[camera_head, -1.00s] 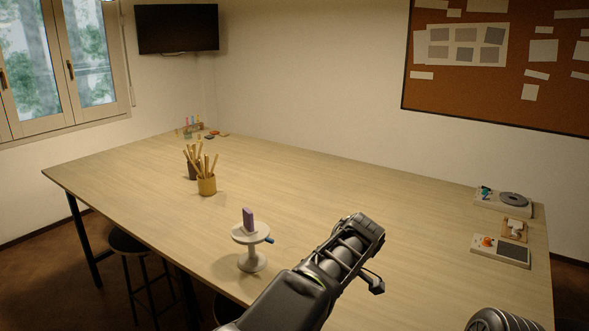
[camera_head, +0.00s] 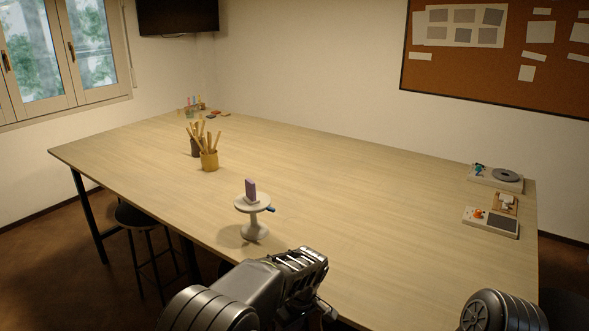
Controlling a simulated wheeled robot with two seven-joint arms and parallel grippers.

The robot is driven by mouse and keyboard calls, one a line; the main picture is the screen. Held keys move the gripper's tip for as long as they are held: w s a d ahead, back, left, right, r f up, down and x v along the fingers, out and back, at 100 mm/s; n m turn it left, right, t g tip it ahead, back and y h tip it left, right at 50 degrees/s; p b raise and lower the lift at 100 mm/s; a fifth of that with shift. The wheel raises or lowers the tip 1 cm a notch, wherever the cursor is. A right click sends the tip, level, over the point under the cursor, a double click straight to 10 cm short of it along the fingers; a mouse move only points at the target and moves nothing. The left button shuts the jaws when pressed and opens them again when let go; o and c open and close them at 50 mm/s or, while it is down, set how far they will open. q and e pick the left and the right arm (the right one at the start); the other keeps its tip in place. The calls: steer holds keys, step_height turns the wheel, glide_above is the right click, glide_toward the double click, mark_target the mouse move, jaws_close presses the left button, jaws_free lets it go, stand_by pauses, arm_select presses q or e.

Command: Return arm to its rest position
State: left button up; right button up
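My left arm comes in from the bottom of the head view, and its gripper (camera_head: 309,267) hangs over the near edge of the long wooden table (camera_head: 330,190). The fingers are seen from behind and are too hidden to tell whether they are open or shut. A white pedestal stand (camera_head: 254,229) stands upright on the table, behind and left of this gripper and apart from it. A small purple block (camera_head: 250,189) stands on top of the stand. Of my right arm only a rounded dark link shows at the bottom right; its gripper is out of view.
Yellow (camera_head: 209,160) and dark (camera_head: 196,147) cups of wooden sticks stand on the left half of the table. Small devices, including a white one with a grey disc (camera_head: 496,178), lie at the right end. A dark stool (camera_head: 134,215) stands by the near edge. The table's middle is clear.

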arm_select(q)
steer(key=s+a+f+m+g+h+b, duration=0.1)
steer(key=s+a+f+m+h, duration=0.15)
steer(key=s+f, duration=0.6)
steer(key=s+a+f+m+g+h, duration=0.1)
steer(key=s+a+f, duration=0.35)
steer(key=f, duration=0.75)
steer(key=s+d+f+m+t+h+b, duration=0.1)
steer(key=s+f+m+h, duration=0.1)
steer(key=s, duration=1.5)
steer(key=shift+s+f+m, duration=0.4)
steer(key=shift+f+m, duration=0.15)
steer(key=shift+f, duration=0.1)
arm_select(e)
steer(key=shift+x, duration=1.15)
arm_select(q)
steer(key=shift+h, duration=0.25)
arm_select(e)
steer(key=shift+d+f, duration=0.1)
steer(key=shift+d, duration=0.1)
